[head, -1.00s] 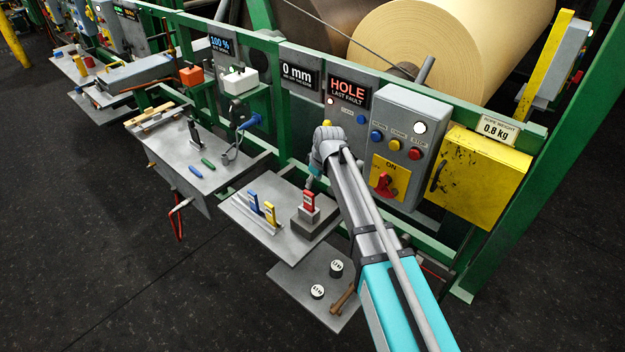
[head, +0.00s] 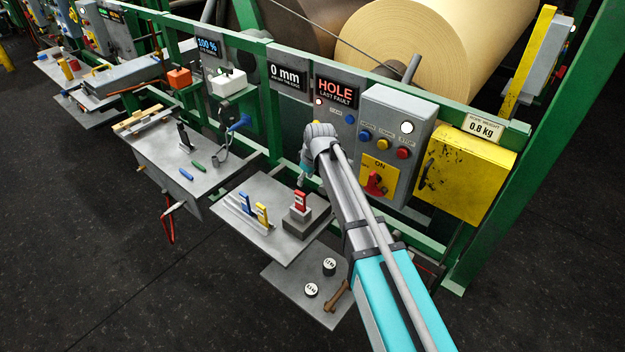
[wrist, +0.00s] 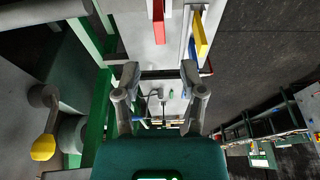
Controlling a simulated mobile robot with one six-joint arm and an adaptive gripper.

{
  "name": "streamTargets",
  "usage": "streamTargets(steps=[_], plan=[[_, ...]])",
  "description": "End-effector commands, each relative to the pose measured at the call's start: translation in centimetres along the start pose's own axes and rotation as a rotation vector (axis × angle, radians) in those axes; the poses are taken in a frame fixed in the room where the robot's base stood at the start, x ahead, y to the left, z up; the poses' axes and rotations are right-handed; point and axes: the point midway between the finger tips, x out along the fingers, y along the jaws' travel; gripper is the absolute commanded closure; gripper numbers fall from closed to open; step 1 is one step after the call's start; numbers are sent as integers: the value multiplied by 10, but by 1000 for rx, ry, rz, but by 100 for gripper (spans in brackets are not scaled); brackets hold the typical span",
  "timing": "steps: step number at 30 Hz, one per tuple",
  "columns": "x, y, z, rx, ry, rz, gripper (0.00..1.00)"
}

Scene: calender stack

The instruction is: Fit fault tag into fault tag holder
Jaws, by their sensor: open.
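A red tag (head: 300,199) stands upright on a dark grey block (head: 305,220) on a small grey shelf (head: 283,249). I take the block for the fault tag holder, but cannot be sure. A blue tag (head: 248,204) and a yellow tag (head: 262,213) stand in a slotted rack (head: 238,211) to its left. My gripper (wrist: 160,73) is open and empty in the wrist view. In the head view the end of my arm is just above and behind the red tag. The wrist view shows the red tag (wrist: 158,24) and yellow tag (wrist: 201,36) beyond the fingers, apart from them.
A display (head: 337,90) reads "HOLE, LAST FAULT". A grey control box (head: 415,110) and a yellow box (head: 465,177) hang to the right. Green rails (head: 262,130) run behind the shelf. A lower shelf (head: 290,280) holds two round weights. Another tool shelf (head: 170,160) stands left.

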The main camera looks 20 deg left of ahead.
Motion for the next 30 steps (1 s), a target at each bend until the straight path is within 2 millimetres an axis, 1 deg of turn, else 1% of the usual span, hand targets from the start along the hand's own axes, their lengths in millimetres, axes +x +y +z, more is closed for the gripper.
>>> streamTargets(steps=[8, 11, 14, 17, 20, 25, 26, 27, 29, 30], plan=[[0, 0, 1, 3, -1, 0, 47], [-2, 3, 9, 19, -4, 3, 47], [-7, 8, 26, 60, -13, 9, 47], [-14, 16, 55, 127, -29, 17, 47], [-24, 26, 92, 220, -49, 29, 47], [-43, 38, 168, 413, -89, 55, 47], [-46, 39, 181, 449, -97, 59, 47], [-51, 40, 199, 497, -107, 66, 47], [-58, 41, 226, 567, -121, 76, 47], [-62, 41, 243, 615, -130, 83, 47]])
